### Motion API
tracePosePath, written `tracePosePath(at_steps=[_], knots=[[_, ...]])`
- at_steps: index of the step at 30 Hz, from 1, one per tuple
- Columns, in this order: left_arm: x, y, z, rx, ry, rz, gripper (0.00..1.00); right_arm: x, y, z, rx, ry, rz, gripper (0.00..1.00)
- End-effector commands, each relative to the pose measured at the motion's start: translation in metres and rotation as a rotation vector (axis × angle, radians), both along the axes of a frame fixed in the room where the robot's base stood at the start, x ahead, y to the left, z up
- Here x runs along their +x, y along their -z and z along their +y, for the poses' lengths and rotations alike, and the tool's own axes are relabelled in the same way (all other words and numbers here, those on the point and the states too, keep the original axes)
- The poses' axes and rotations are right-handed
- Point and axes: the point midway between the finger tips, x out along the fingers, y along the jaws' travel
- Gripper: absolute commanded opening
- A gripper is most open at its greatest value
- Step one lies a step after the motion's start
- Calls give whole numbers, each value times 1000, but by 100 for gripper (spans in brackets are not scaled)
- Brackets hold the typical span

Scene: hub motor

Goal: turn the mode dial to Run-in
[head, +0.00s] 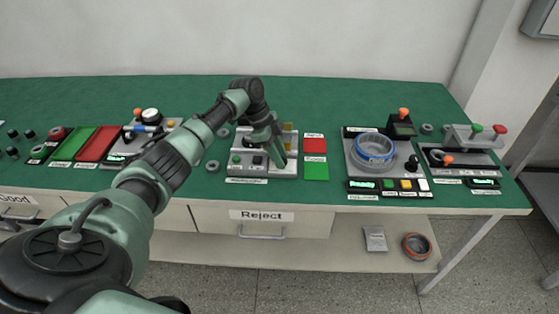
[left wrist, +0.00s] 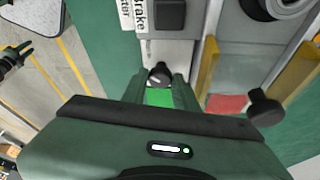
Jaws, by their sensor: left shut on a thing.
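The mode dial (left wrist: 159,72) is a small dark knob with a pale pointer mark, at the front face of the middle station (head: 262,171). In the head view the gripper hides the dial. I cannot read the dial's labels or which setting the pointer faces.
Red (head: 314,144) and green (head: 316,170) pads lie to the right. Another station with a blue-ringed motor part (head: 373,150) stands farther right. The bench front edge is close below.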

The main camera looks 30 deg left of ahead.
Motion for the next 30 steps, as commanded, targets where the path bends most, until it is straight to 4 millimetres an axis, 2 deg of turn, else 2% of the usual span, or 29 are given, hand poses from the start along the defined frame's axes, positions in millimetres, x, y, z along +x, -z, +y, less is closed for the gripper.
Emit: tracePosePath(at_steps=[6,19,20,22,30], knots=[[0,1,0,1,47,0,0,0,6,0,0,0,0,36],[0,0,0,2,56,1,0,0,6,0,0,0,0,36],[0,0,0,2,56,1,31,0,6,0,0,0,0,36],[0,0,0,2,56,1,50,0,6,-1,-1,0,0,36],[0,0,0,2,51,0,50,0,5,-2,-2,-1,1,36]])
